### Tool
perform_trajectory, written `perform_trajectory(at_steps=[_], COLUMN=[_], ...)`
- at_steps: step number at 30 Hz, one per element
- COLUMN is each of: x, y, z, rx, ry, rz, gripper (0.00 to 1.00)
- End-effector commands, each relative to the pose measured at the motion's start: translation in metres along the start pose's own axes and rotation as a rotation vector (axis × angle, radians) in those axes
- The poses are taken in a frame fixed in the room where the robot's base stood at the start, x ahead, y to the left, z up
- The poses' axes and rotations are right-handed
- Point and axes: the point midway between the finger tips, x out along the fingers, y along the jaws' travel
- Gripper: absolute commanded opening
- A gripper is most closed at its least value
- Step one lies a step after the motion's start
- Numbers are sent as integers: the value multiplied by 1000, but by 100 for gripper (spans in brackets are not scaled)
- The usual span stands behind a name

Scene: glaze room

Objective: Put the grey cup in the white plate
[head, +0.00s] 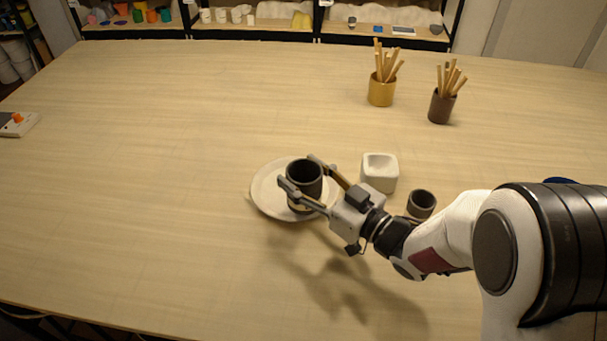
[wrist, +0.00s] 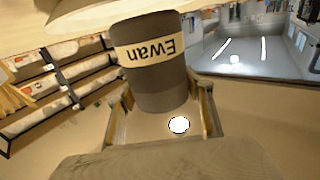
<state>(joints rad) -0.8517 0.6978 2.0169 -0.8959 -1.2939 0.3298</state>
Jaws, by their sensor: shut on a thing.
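The grey cup (head: 305,175) is dark and upright, with a pale band. In the wrist view the cup (wrist: 158,85) appears upside down, its band reading "Ewan". My gripper (head: 298,170) has a finger on either side of the cup and is shut on it; the fingers flank it in the wrist view (wrist: 164,110) too. The white plate (head: 266,194) lies on the table under the cup, and its pale rim shows at the top of the wrist view (wrist: 75,14). I cannot tell whether the cup's base touches the plate.
A white block-like dish (head: 379,173) and a small dark cup (head: 421,204) stand right of the plate, close to my arm. A yellow pot (head: 381,92) and a brown pot (head: 441,107) hold sticks farther back. The table's left side is mostly clear.

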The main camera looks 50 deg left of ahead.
Motion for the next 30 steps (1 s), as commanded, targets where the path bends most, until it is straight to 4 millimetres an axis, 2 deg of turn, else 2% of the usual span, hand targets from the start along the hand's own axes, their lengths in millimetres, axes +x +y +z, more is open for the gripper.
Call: perform_trajectory(at_steps=[23, 24, 25, 30], x=[0, 0, 0, 0], y=[0, 0, 0, 0], z=[9, 9, 9, 9], rx=[-1, -1, -1, -1], ry=[1, 0, 0, 0], rz=[0, 0, 0, 0], gripper=[23, 61, 68, 68])
